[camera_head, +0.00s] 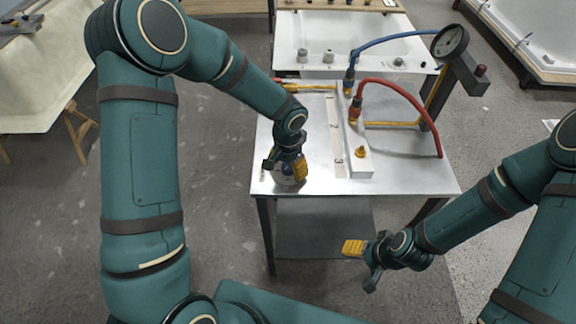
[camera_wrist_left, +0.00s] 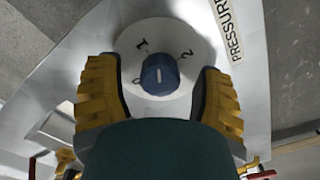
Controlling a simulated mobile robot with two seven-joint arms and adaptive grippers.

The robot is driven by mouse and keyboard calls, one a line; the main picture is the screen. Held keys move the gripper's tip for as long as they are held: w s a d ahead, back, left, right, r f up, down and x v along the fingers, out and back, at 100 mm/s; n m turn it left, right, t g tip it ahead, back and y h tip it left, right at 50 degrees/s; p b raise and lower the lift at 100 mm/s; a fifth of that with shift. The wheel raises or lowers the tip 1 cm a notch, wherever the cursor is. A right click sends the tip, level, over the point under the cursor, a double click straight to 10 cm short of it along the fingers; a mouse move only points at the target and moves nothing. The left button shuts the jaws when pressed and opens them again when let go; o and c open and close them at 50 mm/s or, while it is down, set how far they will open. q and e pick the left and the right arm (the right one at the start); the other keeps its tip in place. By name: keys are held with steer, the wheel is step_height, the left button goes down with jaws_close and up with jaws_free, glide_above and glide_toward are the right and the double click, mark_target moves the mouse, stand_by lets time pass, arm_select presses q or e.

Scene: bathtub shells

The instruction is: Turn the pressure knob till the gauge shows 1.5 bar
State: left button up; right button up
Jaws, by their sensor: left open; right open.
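The blue pressure knob (camera_wrist_left: 160,74) sits on a white round dial (camera_wrist_left: 185,35) marked 1 and 2. A short white line shows on the knob's face. My left gripper (camera_wrist_left: 158,82) is open, with one yellow-padded finger on each side of the knob and visible gaps between. In the head view this gripper (camera_head: 286,168) is at the near left of the metal table, mostly covering the knob. The round gauge (camera_head: 450,41) stands on a post at the table's right; its needle is too small to read. My right gripper (camera_head: 361,263) is open and empty, in front of the table.
A blue hose (camera_head: 385,40) and a red hose (camera_head: 408,93) arch over the metal table (camera_head: 405,172). A white raised bar (camera_head: 356,135) with yellow fittings runs along it. White tub shells stand at the left (camera_head: 40,85) and behind (camera_head: 345,30).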

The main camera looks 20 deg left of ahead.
mark_target(288, 165)
arm_select(q)
jaws_close()
steer(key=shift+m, duration=0.9)
jaws_free()
step_height(288, 165, up, 12)
stand_by(0.4)
